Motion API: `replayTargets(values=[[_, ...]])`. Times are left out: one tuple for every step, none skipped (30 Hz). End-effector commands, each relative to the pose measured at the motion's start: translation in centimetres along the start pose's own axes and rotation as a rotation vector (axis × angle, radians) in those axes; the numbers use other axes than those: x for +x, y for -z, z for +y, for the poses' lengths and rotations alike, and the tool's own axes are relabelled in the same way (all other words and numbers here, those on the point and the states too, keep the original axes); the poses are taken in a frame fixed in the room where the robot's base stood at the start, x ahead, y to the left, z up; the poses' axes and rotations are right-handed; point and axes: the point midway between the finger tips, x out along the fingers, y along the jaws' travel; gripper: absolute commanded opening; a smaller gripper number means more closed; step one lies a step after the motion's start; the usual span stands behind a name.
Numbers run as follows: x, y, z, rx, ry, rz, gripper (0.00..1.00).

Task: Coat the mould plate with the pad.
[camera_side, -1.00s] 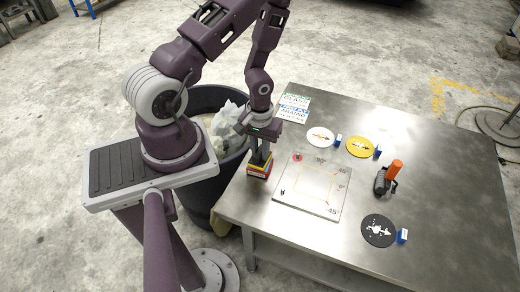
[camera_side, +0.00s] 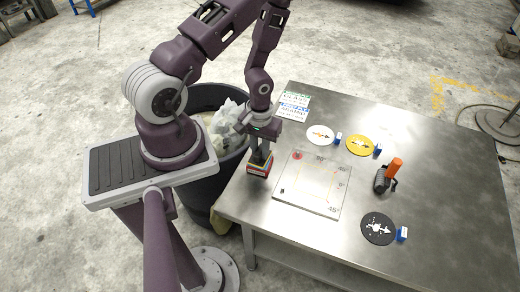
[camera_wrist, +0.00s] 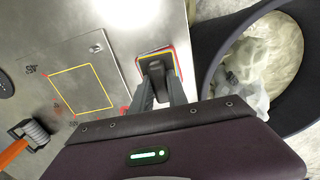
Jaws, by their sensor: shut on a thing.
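The mould plate (camera_side: 283,203) lies flat on the table, a pale square with angle marks and a thin outlined area. In the wrist view the plate (camera_wrist: 118,72) shows a yellow rectangle and red marks. My gripper (camera_side: 260,157) points down left of the plate, shut on a small dark block (camera_wrist: 156,66), apparently the pad. The block is over a small stack with coloured edges (camera_side: 259,171), red and yellow among them. The wrist view also shows my gripper (camera_wrist: 160,85) around the block. I cannot tell whether block and stack are joined.
White (camera_side: 320,134), yellow (camera_side: 353,151) and black (camera_side: 370,236) discs lie on the table, with small blue blocks nearby. A dark bin (camera_side: 231,168) is beyond the left edge.

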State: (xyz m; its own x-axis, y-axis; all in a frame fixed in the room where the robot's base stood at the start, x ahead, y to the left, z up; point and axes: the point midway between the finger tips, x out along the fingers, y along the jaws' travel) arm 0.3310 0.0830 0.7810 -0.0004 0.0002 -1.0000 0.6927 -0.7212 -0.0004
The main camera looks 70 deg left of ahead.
Motion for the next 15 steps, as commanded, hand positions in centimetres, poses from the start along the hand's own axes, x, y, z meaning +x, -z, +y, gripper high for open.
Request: replayTargets(values=[[-0.4,0.1,0.0,-0.001,-0.001,0.002,0.0],[-0.7,0.1,0.0,-0.002,-0.001,0.002,0.0],[-1.2,0.1,0.0,-0.002,-0.002,0.003,0.0],[-1.5,0.1,0.0,-0.002,-0.002,0.002,0.0],[-1.8,0.1,0.0,-0.002,-0.002,0.003,0.0],[-2.2,0.1,0.1,-0.002,-0.002,0.003,0.0],[-2.5,0.1,0.1,-0.002,-0.002,0.003,0.0],[-2.9,0.1,0.1,-0.002,-0.002,0.002,0.0],[-3.3,0.1,0.1,-0.002,-0.002,0.003,0.0],[-3.6,0.1,0.1,-0.002,-0.002,0.003,0.0],[-3.9,0.1,0.0,-0.002,-0.002,0.002,0.0],[-4.3,0.1,0.0,-0.001,-0.002,0.004,0.0],[-4.6,0.1,0.0,-0.001,-0.002,0.003,0.0],[-4.9,0.1,0.0,-0.001,-0.002,0.003,0.0],[-5.3,0.1,0.1,-0.001,-0.003,0.003,0.0]])
